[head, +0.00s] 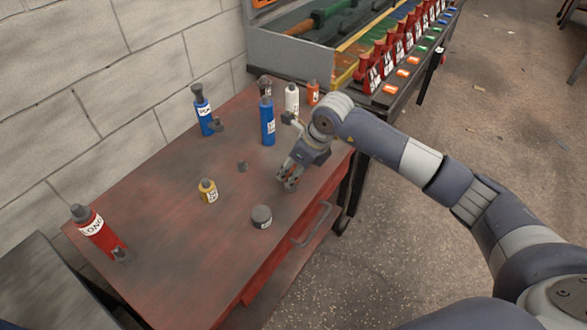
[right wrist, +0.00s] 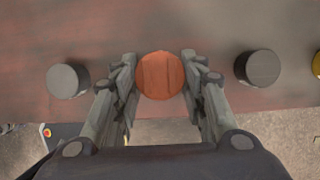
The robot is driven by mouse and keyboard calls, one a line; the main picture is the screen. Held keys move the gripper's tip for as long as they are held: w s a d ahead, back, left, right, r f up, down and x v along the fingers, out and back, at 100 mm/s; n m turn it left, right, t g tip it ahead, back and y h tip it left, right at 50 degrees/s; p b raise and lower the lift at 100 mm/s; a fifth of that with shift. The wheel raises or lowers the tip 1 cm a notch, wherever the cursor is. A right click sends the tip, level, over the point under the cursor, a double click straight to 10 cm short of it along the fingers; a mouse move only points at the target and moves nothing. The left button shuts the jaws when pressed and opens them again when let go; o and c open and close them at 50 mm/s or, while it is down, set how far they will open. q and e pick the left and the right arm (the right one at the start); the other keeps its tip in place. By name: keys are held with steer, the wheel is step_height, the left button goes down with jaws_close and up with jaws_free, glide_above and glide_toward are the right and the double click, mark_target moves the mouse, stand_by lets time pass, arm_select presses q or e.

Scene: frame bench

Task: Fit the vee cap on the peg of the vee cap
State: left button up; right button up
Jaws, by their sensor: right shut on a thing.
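My right gripper (head: 288,182) is low over the front right part of the red bench. In the right wrist view, the gripper (right wrist: 160,78) is shut on a round orange-red piece (right wrist: 160,75), seen end-on between the fingers. In the head view this piece is too hidden by the fingers to make out. I cannot tell which piece is the vee cap or which peg is its own; most labels are too small to read. A dark grey round piece (head: 262,216) sits on the bench near its front edge, apart from the gripper. My left gripper is not in view.
The bench (head: 165,235) also bears a red "LONG" bottle (head: 95,232), a yellow one (head: 208,191), blue ones (head: 203,112) (head: 267,125), a white one (head: 292,98), an orange one (head: 313,92) and a small dark piece (head: 242,166). A rack of red bottles (head: 388,62) stands behind.

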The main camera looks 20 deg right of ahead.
steer(key=shift+b, duration=0.5)
stand_by(1.3)
steer(key=shift+f+b, duration=1.7)
steer(key=shift+f, duration=0.25)
steer(key=o, duration=1.2)
steer(key=shift+r, duration=0.1)
steer(key=v, duration=1.2)
